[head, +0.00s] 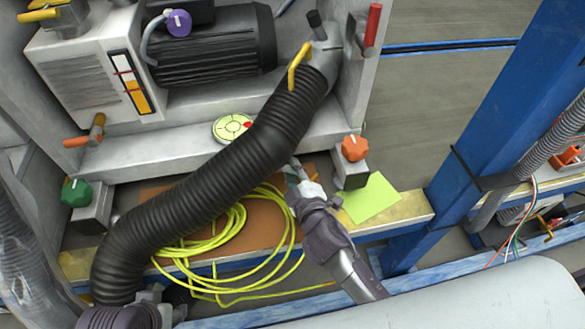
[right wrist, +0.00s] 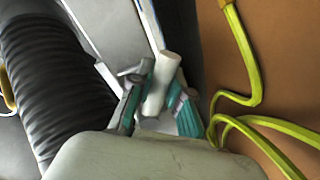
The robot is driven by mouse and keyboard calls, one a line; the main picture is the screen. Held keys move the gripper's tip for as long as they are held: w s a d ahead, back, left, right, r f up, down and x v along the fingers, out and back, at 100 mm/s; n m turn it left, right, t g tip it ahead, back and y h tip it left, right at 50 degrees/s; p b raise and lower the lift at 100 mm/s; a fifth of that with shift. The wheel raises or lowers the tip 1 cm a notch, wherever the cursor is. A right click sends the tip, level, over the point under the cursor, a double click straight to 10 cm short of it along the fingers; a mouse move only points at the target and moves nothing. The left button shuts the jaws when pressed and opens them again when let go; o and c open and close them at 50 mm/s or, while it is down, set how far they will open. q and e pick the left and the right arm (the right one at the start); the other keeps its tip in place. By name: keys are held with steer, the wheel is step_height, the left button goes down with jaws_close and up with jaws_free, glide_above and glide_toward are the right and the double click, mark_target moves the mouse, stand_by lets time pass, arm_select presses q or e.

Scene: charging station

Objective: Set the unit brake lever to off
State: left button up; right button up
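In the head view my right gripper (head: 296,171) is at the front edge of the pale ledge, right of the black ribbed hose. In the right wrist view its fingers (right wrist: 157,92) with teal pads stand on both sides of a whitish cylindrical piece (right wrist: 160,80). I cannot tell whether they press on it, or whether it is the brake lever. Other handles in the head view are a red upright lever (head: 373,25), a yellow bent handle (head: 299,66) and an orange-tipped lever (head: 88,136). My left gripper (head: 154,298) is partly visible at the bottom left; its fingers are unclear.
The black ribbed hose (head: 225,145) arches across the ledge. A coiled yellow cable (head: 215,245) lies on a brown board. An orange knob (head: 354,148) and a green knob (head: 76,193) sit on grey blocks. A blue post (head: 510,90) stands at the right.

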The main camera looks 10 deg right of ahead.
steer(key=o, duration=0.5)
steer(key=s, duration=0.4)
steer(key=s+d+r, duration=0.1)
steer(key=s, duration=0.3)
steer(key=s+r, duration=0.1)
steer(key=s, duration=0.3)
steer(key=shift+d, duration=0.15)
steer(key=shift+w, duration=0.1)
